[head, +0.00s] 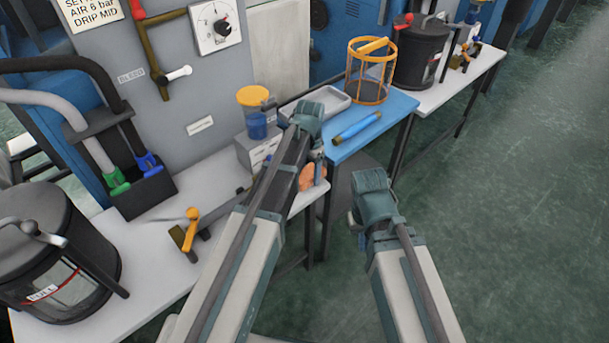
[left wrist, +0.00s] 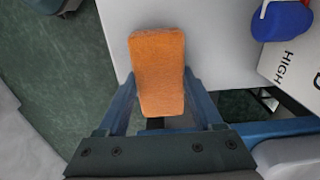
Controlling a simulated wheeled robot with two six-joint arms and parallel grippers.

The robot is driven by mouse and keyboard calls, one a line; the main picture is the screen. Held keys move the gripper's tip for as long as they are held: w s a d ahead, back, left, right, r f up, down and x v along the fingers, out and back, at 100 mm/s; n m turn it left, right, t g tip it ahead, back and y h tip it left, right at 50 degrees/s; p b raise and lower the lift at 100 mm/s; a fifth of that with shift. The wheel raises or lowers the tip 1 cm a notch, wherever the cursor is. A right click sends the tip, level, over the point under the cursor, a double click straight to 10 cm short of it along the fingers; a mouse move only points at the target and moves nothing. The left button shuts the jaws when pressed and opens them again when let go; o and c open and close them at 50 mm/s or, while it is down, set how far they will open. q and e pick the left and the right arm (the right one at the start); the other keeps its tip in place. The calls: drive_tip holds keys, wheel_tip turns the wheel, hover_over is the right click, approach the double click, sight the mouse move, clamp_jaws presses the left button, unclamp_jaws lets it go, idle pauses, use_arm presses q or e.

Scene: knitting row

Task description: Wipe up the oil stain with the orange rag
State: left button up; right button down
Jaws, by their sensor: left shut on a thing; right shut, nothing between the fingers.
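The orange rag (left wrist: 158,70) is a flat, rounded block held between the two blue fingers of my left gripper (left wrist: 160,100). In the head view the rag (head: 313,178) shows partly behind my left gripper (head: 317,165), at the right front corner of the white table (head: 225,165). In the left wrist view the rag overlaps the edge of the white tabletop; I cannot tell whether it touches. My right gripper (head: 353,220) is shut and empty, over the floor to the right. I see no oil stain in either view; the arm and rag hide part of the table.
A grey box with a blue, yellow-lidded jar (head: 256,115) stands near the rag. A blue table (head: 385,120) holds a grey tray (head: 320,103), a blue roll (head: 357,128) and an orange wire basket (head: 371,75). A dark canister (head: 50,250) stands at left. The floor at right is clear.

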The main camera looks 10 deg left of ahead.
use_arm(q)
wheel_tip(320, 180, up, 6)
drive_tip(key=p, duration=0.6)
idle(0.4)
drive_tip(key=shift+r+p, duration=1.55)
